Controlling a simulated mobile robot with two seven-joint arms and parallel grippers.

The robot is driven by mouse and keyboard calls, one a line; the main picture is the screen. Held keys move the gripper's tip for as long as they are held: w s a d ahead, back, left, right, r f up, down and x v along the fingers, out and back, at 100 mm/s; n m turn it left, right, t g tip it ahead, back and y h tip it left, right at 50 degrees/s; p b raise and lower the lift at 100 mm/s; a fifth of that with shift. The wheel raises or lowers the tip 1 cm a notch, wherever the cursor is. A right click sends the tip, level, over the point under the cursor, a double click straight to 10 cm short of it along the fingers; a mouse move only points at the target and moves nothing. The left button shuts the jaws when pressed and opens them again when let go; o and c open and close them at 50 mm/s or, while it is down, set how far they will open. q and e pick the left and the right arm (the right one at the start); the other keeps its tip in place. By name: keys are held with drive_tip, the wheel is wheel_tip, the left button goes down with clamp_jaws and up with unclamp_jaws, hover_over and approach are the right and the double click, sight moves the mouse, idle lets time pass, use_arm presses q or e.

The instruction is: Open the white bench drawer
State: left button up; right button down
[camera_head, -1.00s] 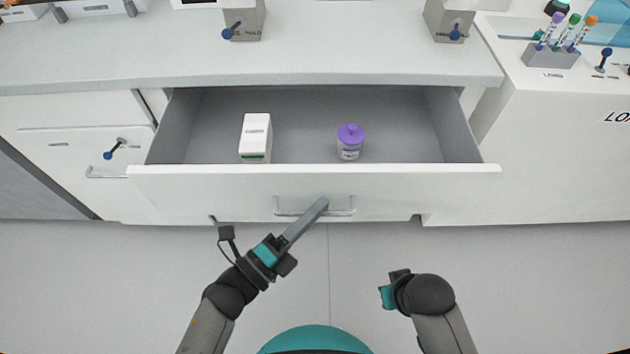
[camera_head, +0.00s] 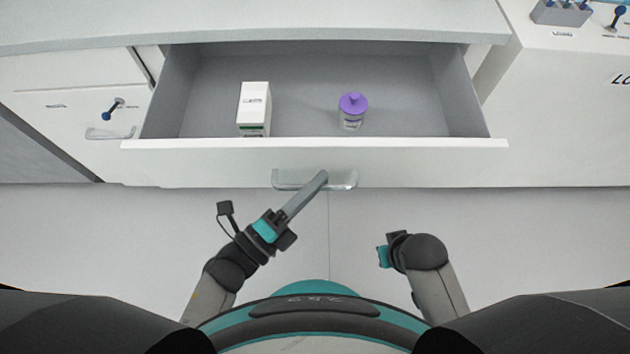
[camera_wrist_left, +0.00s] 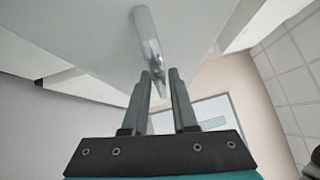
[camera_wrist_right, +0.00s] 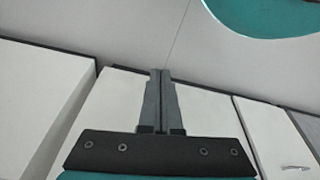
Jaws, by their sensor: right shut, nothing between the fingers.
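The white bench drawer (camera_head: 400,158) is pulled well out of the bench, with its grey interior (camera_head: 300,75) exposed. Its handle (camera_head: 345,181) is a bar on the front panel. My left gripper (camera_head: 321,177) is at the middle of this handle. My right gripper (camera_wrist_right: 160,75) is shut and empty. In the head view it hangs below and right of the handle, apart from the drawer.
A white box (camera_head: 254,105) and a jar with a purple lid (camera_head: 352,108) stand in the drawer. A closed cabinet (camera_head: 70,110) with a blue-knobbed key is at left. The counter (camera_head: 300,22) overhangs behind. The floor (camera_head: 560,230) at right is clear.

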idle(0.3)
